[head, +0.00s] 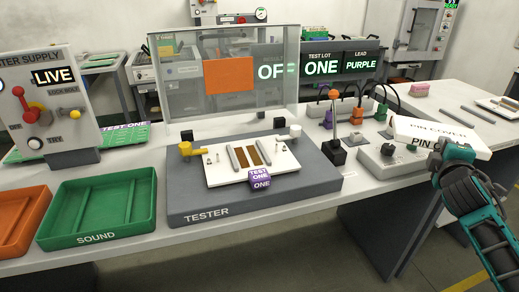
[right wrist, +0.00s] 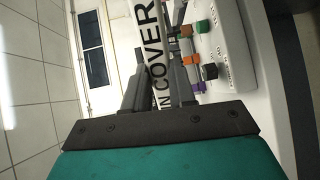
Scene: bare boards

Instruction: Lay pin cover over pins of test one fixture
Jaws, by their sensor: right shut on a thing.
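The white pin cover (head: 428,134), lettered PIN COVER, is at the right of the head view. My right gripper (head: 450,152) is shut on it and holds it at the right of the bench; its white face and lettering also show in the right wrist view (right wrist: 151,60). The test one fixture (head: 253,162) is a white plate with grey rails, brown strips and small pins, lying on the dark tester base (head: 205,208). A purple TEST ONE block (head: 261,179) sits at its front edge. The pin cover is apart from the fixture. My left gripper is not in view.
A clear raised guard (head: 190,85) with an orange panel stands behind the fixture. Green SOUND tray (head: 97,207) and supply box (head: 48,105) are at left.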

